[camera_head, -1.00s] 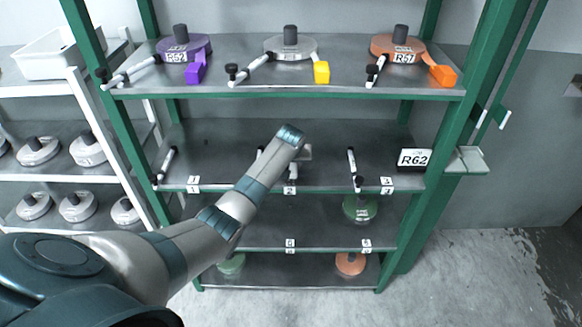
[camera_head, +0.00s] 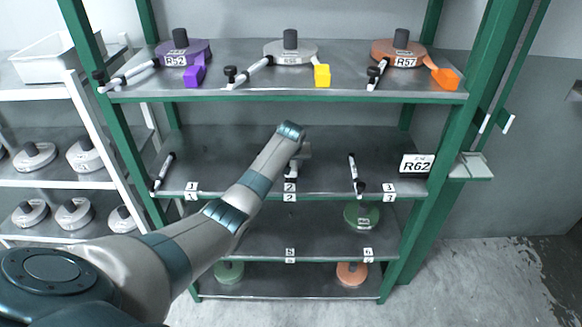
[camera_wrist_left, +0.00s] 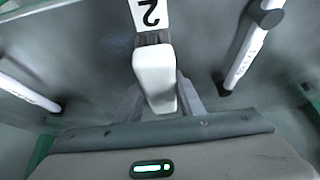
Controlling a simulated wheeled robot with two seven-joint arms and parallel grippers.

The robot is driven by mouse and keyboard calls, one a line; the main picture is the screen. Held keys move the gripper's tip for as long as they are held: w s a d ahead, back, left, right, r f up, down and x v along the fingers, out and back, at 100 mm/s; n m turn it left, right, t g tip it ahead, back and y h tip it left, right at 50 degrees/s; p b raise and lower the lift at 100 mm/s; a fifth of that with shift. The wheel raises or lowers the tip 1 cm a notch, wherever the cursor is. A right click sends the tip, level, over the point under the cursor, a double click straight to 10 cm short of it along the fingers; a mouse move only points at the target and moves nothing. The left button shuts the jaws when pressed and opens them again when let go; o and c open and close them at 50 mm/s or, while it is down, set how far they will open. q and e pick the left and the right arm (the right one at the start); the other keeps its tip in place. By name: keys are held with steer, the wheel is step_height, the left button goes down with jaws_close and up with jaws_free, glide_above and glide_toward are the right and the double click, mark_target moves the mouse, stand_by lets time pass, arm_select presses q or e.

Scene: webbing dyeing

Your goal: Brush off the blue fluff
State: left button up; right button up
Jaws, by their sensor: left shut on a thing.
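My left gripper (camera_head: 292,168) is at the middle shelf, just behind the front-edge label 2. In the left wrist view its fingers (camera_wrist_left: 158,97) are shut on a white block-shaped piece (camera_wrist_left: 154,72) with a dark part at its far end, close to the label 2 (camera_wrist_left: 148,14). Blue fluff cannot be made out in either view. My right gripper is not in view.
White rods with black ends lie on the middle shelf at left (camera_head: 163,171) and right (camera_head: 355,174). An R62 sign (camera_head: 416,164) stands at its right end. Purple (camera_head: 184,52), grey (camera_head: 290,52) and orange (camera_head: 398,53) discs stand on the top shelf. Green posts flank the shelves.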

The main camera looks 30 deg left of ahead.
mark_target(296, 180)
arm_select(q)
steer(key=shift+d, duration=0.1)
steer(key=shift+w+d+f, duration=0.1)
steer(key=shift+w+d, duration=0.3)
steer(key=shift+d, duration=0.35)
steer(key=shift+s+d+p, duration=0.45)
steer(key=shift+s+p, duration=0.3)
steer(key=shift+p, duration=0.4)
steer(key=shift+s+d+p, duration=0.5)
steer(key=shift+s+p, duration=0.4)
steer(key=shift+p, duration=0.5)
steer(key=shift+s+d, duration=0.5)
steer(key=shift+s, duration=0.25)
steer(key=shift+s+d, duration=0.45)
steer(key=shift+s, duration=0.3)
